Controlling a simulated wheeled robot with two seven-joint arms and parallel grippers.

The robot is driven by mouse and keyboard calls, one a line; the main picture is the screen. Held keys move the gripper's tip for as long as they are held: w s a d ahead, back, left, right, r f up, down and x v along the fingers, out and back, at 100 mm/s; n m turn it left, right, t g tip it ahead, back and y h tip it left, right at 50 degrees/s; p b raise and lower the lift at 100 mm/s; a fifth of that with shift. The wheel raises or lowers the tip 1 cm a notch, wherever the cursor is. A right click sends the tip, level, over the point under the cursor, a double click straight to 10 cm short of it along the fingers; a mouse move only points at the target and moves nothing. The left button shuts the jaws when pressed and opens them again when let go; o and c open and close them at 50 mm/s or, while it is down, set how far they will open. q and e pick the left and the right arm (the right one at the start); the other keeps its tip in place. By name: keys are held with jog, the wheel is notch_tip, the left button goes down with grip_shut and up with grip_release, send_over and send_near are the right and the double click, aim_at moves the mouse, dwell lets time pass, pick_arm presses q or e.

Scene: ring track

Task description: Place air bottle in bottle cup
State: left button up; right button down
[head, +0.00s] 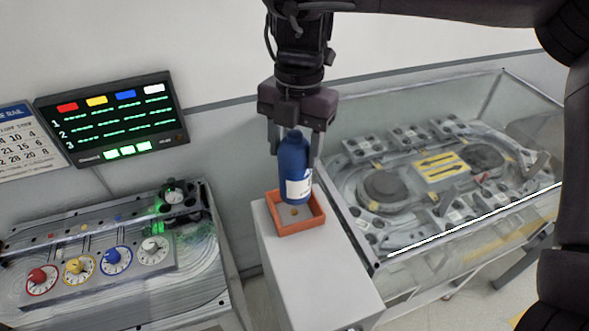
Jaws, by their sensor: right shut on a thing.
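The air bottle (294,171) is blue with a white label. It hangs upright from my right gripper (300,138), which is shut on its upper part. The bottle cup (296,224) is a shallow square orange tray on top of a narrow grey stand. The bottle's lower end overlaps the back part of the cup in the picture. I cannot tell whether it touches the cup's floor. A small tan round spot shows on the cup's floor in front of the bottle. My left gripper is not in view.
A glass-walled case with a ring track (385,188) stands close on the right. A control panel (101,260) with coloured knobs is at the left. A dark display (111,118) hangs on the wall. The grey stand's top (315,270) is bare in front of the cup.

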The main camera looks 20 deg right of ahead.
aim_at(294, 171)
jog(key=f, duration=0.4)
jog(key=shift+s+a+f, duration=0.15)
jog(key=shift+s+f, duration=0.05)
jog(key=shift+w+f, duration=0.15)
jog(key=shift+f, duration=0.35)
jog(key=c, duration=0.6)
grip_release()
jog(key=shift+o, duration=0.2)
